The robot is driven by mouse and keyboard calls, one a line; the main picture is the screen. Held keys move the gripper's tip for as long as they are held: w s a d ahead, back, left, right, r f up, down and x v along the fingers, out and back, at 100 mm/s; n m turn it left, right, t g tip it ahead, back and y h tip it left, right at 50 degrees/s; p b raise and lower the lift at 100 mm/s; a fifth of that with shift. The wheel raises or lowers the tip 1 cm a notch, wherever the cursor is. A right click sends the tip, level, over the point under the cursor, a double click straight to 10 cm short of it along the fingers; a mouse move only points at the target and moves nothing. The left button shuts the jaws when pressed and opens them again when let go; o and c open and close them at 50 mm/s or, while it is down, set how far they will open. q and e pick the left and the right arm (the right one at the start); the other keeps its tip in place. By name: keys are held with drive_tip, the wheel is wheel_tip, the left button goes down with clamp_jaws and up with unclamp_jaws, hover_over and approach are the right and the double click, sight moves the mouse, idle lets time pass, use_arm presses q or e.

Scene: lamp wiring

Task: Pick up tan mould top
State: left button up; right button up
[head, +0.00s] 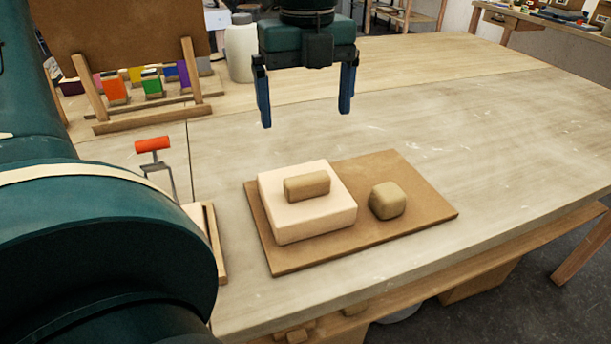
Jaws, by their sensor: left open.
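A pale cream block (290,220) lies on a brown board (410,232) on the table. A small tan rounded bar (307,185) rests on top of the block. A separate tan rounded piece (387,200) sits on the board to the right of the block, apart from it. I cannot tell for sure which tan piece is the mould top. My left gripper (306,119) is open and empty, fingers pointing down, above the table and behind the board in the picture. My right gripper is not in view.
A wooden rack (150,119) with several coloured blocks and a whitish jar (241,53) stand at the back left. The table (480,130) is clear to the right.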

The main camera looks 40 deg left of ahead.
use_arm(q)
hover_over(306, 174)
wheel_tip(306, 174, down, 8)
drive_tip(key=shift+r, duration=0.25)
drive_tip(key=shift+w+a+f, duration=0.1)
drive_tip(key=shift+a+f, duration=0.05)
drive_tip(key=shift+f, duration=1.25)
drive_tip(key=shift+a+f, duration=0.1)
drive_tip(key=shift+f, duration=1.25)
drive_tip(key=shift+c, duration=0.5)
clamp_jaws()
